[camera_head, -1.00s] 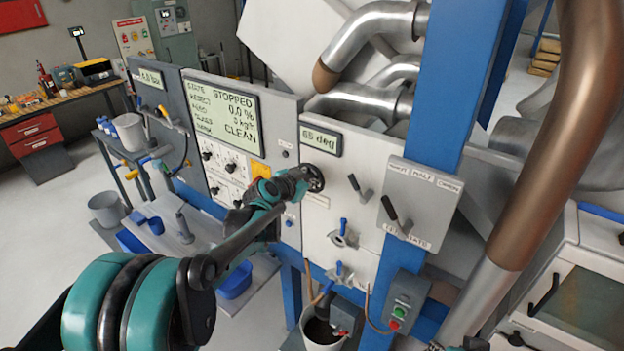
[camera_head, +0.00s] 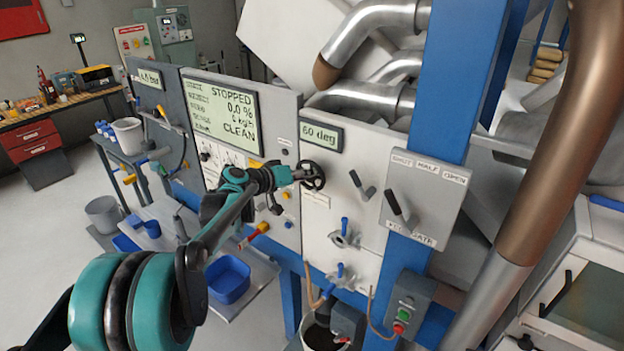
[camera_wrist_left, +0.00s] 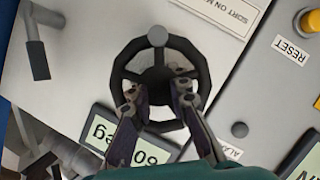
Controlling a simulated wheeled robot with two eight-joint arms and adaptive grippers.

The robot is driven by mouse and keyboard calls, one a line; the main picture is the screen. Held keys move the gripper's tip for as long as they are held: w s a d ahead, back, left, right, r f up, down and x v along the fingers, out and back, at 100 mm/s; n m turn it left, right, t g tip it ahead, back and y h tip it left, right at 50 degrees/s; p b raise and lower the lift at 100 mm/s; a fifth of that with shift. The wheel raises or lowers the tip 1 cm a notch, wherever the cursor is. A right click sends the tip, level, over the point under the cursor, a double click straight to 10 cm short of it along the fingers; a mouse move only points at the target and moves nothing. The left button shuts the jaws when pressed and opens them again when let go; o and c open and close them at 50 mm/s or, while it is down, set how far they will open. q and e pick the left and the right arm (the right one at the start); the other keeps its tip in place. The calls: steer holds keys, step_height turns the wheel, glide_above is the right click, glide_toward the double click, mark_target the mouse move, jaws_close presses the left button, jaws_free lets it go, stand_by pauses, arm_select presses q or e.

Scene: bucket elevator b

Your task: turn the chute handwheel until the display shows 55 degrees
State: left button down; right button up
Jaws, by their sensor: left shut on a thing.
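The black chute handwheel (camera_head: 313,175) is on the light grey panel, below the angle display (camera_head: 321,136), which reads 60 deg. My left gripper (camera_head: 295,174) reaches the wheel from the left and is shut on it. In the left wrist view the handwheel (camera_wrist_left: 160,75) shows as a dark ring with a grey knob at its top. The fingers of my left gripper (camera_wrist_left: 158,95) sit at the lower part of the wheel, around its hub or spokes; exactly which part is hidden. My right gripper is not in view.
A lever (camera_head: 361,184) is right of the wheel, and a gate lever plate (camera_head: 424,200) is further right. Blue-handled valves (camera_head: 344,232) are below. A large display (camera_head: 222,112) reads STOPPED. A yellow reset button (camera_wrist_left: 308,20) is near the wheel.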

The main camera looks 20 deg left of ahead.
arm_select(q)
steer(key=n+h+b, duration=0.1)
steer(key=n+b, duration=0.1)
steer(key=n, duration=0.1)
steer(key=shift+f+h, duration=0.2)
steer(key=shift+h, duration=0.2)
steer(key=shift+n+t+h+b, duration=0.3)
steer(key=shift+n+h+b, duration=0.3)
steer(key=shift+n+b, duration=0.65)
steer(key=shift+r+n, duration=0.1)
steer(key=shift+n, duration=0.25)
steer(key=c, duration=1.7)
jaws_free()
steer(key=v, duration=1.2)
steer(key=shift+a, duration=0.1)
